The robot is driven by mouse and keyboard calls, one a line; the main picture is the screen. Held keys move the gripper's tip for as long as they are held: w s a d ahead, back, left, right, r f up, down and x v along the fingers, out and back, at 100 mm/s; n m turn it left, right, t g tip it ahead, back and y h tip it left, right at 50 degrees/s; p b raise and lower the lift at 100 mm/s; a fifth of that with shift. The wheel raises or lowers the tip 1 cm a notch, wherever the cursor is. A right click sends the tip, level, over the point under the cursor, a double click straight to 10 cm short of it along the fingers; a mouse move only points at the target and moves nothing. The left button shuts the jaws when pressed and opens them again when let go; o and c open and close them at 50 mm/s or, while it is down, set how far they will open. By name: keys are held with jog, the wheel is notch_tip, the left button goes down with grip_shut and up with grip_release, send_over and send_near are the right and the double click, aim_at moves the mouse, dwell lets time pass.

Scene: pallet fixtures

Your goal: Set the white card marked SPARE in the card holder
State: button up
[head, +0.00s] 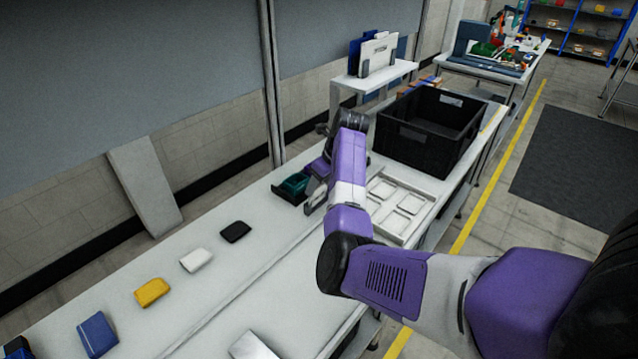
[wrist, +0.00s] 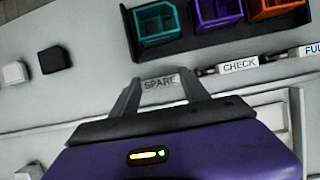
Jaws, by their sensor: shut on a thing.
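The white card marked SPARE (wrist: 160,84) is between the fingertips of my gripper (wrist: 163,80) in the wrist view, its lettering facing the camera. My gripper is shut on it, close in front of a black tray. To its right, a white CHECK card (wrist: 238,64) and a partly cut-off card (wrist: 312,50) stand in a row with dark clip-like pieces between them. I cannot tell which part is the card holder, or whether the SPARE card touches it. In the head view my gripper (head: 316,198) is low over the bench, and the card is hidden there.
The black tray (wrist: 180,48) holds teal (wrist: 157,22), purple (wrist: 217,12) and orange bins. Black (wrist: 53,60) and white (wrist: 14,73) blocks lie left. In the head view, a recessed white tray (head: 427,208) and black crate (head: 430,133) stand right of my gripper.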

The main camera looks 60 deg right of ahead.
jog(key=shift+f, duration=0.5)
dwell(0.4)
jog(key=o, duration=1.4)
jog(key=b+v, duration=0.1)
jog(key=v, duration=0.6)
jog(key=shift+s+r, duration=0.15)
jog(key=shift+r, duration=0.2)
